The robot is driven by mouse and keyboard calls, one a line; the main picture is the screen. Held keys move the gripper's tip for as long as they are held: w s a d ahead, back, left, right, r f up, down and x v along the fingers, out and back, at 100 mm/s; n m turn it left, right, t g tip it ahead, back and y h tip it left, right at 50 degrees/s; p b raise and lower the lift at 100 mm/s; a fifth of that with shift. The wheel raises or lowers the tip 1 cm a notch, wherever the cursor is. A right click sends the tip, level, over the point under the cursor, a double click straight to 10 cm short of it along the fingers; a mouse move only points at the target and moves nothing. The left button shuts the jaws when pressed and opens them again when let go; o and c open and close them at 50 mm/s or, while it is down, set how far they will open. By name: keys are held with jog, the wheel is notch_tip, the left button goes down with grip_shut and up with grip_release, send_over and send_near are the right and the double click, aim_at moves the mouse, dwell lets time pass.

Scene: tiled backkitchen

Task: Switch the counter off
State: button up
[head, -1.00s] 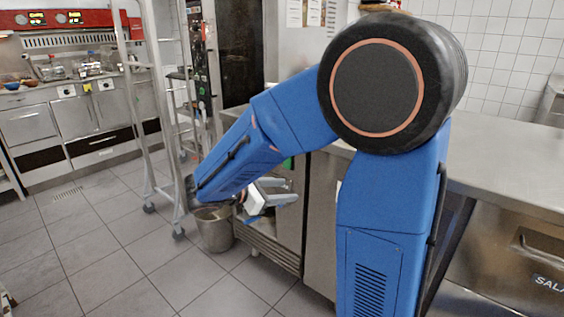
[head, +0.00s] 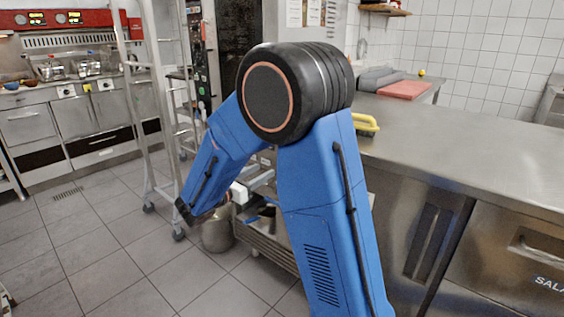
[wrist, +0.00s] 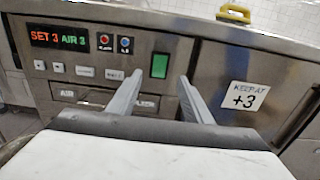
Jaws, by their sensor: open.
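The steel counter (head: 470,150) runs along the right of the head view. Its front panel (wrist: 75,60) fills the upper left of the wrist view, with a lit display (wrist: 60,40) reading "SET 3 AIR 3", a red and a blue round indicator, and small buttons below. A green lit rocker switch (wrist: 159,66) sits at the panel's right part. My gripper (wrist: 163,75) is open and empty, its two fingers pointing at the panel on either side below the switch. I cannot tell whether a finger touches the panel.
A label (wrist: 245,97) reading "KEEP AT +3" is on the door right of the switch. A yellow-handled object (head: 364,124) and a red board (head: 405,90) lie on the counter. A bucket (head: 217,234) and a wheeled metal rack (head: 150,110) stand on the floor at left.

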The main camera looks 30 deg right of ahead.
jog(key=x, duration=1.2)
